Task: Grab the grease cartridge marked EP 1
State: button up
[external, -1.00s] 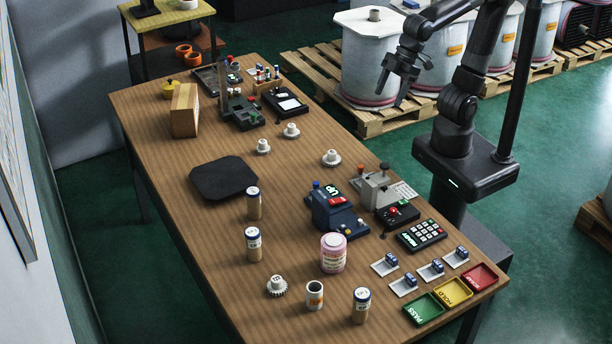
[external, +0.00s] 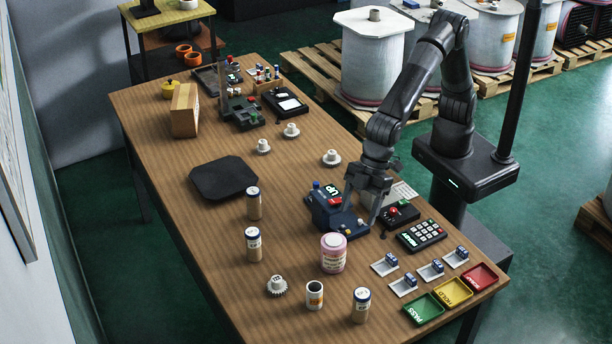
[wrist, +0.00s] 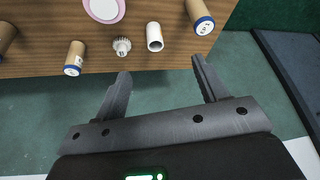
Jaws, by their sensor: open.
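Three tan cartridges with blue-and-white caps stand on the table in the external view: one at the middle left (external: 254,205), one nearer (external: 254,246) and one at the front (external: 361,306). In the wrist view, cartridges show at the left edge (wrist: 5,36), at left centre (wrist: 75,57) and at upper right (wrist: 200,16). My gripper (external: 362,207) is above the table by the blue device, apart from the cartridges. It is open and empty in the wrist view (wrist: 161,72).
A pink jar (external: 333,255), a white gear (external: 277,287) and a white cup (external: 314,296) stand among the cartridges. A blue device (external: 332,212), a keypad (external: 422,236) and coloured trays (external: 452,291) are at right.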

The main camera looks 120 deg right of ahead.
jog(key=n, duration=0.1)
send_over(364, 291)
jog(key=s+d, duration=0.1)
jog(key=s, duration=0.1)
notch_tip(364, 291, down, 10)
jog(key=x, duration=0.5)
jog(key=shift+s+f, duration=0.25)
jog(key=shift+f, duration=0.05)
jog(key=x, duration=0.5)
jog(key=shift+s+d+f, duration=0.1)
jog(key=shift+s+f, duration=0.05)
jog(key=shift+s, duration=0.3)
jog(key=shift+w+f, duration=0.2)
jog(key=shift+f, duration=0.25)
jog(key=c, duration=1.1)
jog(key=shift+r, duration=0.15)
